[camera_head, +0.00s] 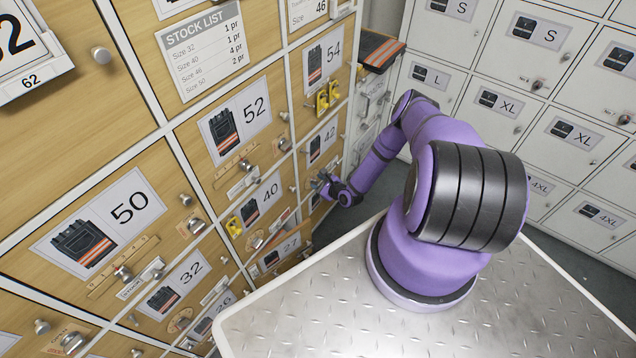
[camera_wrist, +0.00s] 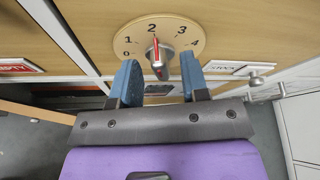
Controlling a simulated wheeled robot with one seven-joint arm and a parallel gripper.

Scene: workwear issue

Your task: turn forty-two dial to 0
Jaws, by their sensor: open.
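The 42 door (camera_head: 321,142) is in the middle of the head view, with a locker label reading 42. My gripper (camera_head: 326,183) is at the lower part of that door and hides its dial there. In the wrist view a round wooden dial (camera_wrist: 135,48) carries the numbers 0 to 4. Its metal knob (camera_wrist: 160,53) has a red mark that points at about 2. My gripper (camera_wrist: 158,70) is open, with one blue finger on each side of the knob. I cannot tell whether either finger touches it.
A STOCK plate (camera_wrist: 224,67) and a small metal knob (camera_wrist: 256,81) are right of the dial. A red EMPTY plate (camera_wrist: 18,66) is at the left. Grey lockers (camera_head: 520,90) stand at the right.

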